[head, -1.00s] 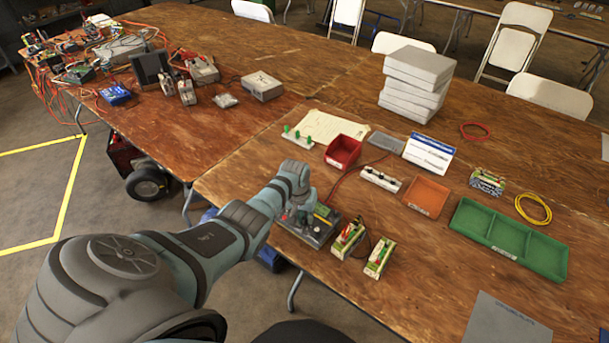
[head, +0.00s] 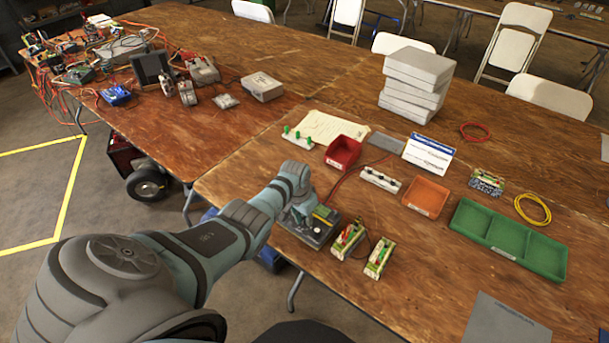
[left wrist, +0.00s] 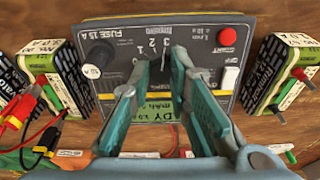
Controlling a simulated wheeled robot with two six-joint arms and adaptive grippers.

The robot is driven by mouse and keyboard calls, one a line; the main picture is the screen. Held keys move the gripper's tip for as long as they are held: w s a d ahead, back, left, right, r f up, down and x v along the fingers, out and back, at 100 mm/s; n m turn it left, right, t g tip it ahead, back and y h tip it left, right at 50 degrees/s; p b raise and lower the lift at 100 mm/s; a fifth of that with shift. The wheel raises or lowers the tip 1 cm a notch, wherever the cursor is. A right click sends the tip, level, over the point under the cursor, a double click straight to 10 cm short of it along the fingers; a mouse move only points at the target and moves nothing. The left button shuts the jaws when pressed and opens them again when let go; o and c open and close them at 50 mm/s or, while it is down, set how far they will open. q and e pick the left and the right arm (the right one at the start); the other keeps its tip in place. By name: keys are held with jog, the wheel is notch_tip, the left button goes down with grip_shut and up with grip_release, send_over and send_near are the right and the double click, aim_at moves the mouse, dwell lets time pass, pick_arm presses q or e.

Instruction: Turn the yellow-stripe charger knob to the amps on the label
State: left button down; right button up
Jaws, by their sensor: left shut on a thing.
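The charger (head: 325,222) is a dark grey box at the near edge of the table. The knob's pointer cannot be made out. In the head view my left gripper (head: 297,212) is largely hidden by its own wrist. My right gripper is not in view.
Two labelled battery packs (head: 347,240) (head: 379,257) stand right of the charger. A red bin (head: 343,152), an orange tray (head: 425,196) and a green tray (head: 508,240) lie beyond. A label card (head: 428,153) stands behind. In the wrist view, packs flank the charger closely.

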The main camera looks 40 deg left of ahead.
aim_at(301, 228)
pick_arm(q)
jog(key=shift+r, duration=0.1)
jog(key=c, duration=1.5)
grip_release()
jog(key=r, duration=0.4)
jog(key=s+r, duration=0.1)
jog(key=r, duration=0.2)
jog(key=s+r, duration=0.1)
jog(key=r, duration=0.3)
jog(key=shift+r, duration=0.35)
